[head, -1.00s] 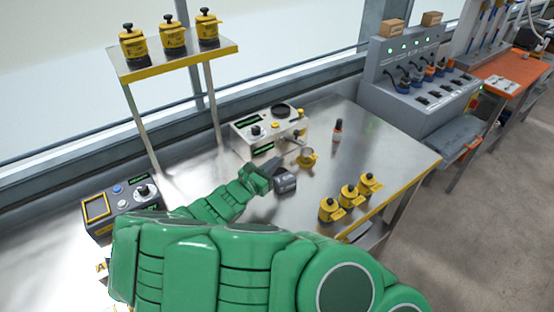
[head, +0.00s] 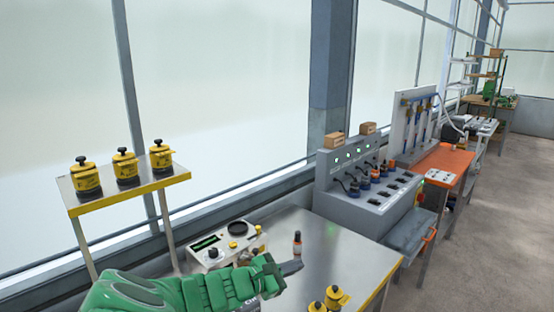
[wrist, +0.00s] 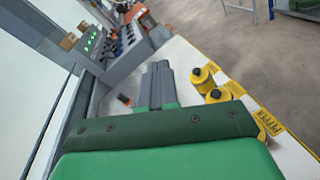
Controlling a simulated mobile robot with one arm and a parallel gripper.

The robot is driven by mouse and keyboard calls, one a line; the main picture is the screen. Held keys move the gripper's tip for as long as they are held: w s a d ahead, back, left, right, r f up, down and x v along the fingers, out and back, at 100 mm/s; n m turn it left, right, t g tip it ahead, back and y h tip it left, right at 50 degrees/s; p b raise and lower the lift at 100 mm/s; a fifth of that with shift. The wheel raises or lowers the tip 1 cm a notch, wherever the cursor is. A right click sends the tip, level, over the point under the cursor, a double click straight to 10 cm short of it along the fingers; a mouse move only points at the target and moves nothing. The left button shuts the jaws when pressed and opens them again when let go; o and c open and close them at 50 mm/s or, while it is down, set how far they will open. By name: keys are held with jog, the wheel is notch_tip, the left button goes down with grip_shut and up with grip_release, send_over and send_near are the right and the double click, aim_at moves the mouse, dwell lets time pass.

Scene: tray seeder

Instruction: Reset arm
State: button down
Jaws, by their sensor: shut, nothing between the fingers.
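My green arm reaches in from the lower left of the head view. My gripper (head: 291,268) is shut and empty, held above the steel bench (head: 345,262). In the wrist view my gripper (wrist: 159,68) points toward the far end of the bench. A small dark bottle with an orange band (head: 297,244) stands upright just behind the gripper tip in the head view. Yellow containers with black knobs (head: 335,297) show at the bottom edge, partly cut off. Two of them (wrist: 203,79) also show in the wrist view, right of the gripper.
A raised shelf (head: 125,190) holds three yellow containers at left. A white device with a display (head: 212,249) stands at the bench's back. A grey console (head: 352,205) with green lights and an orange-topped table (head: 440,168) stand beyond. Open floor (head: 490,240) lies at right.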

jog(key=s+d+r+m+g+y, duration=0.35)
jog(key=s+d+m+g, duration=0.55)
jog(key=s+d, duration=0.45)
jog(key=s+a+m+g+y, duration=0.1)
jog(key=s+m+y, duration=0.4)
jog(key=s, duration=0.6)
jog(key=s+a+r+m+g+y, duration=0.1)
jog(key=s+m+y, duration=0.4)
jog(key=s, duration=0.7)
jog(key=shift+s+a+m, duration=0.15)
jog(key=shift+a+m, duration=0.1)
jog(key=shift+m, duration=0.05)
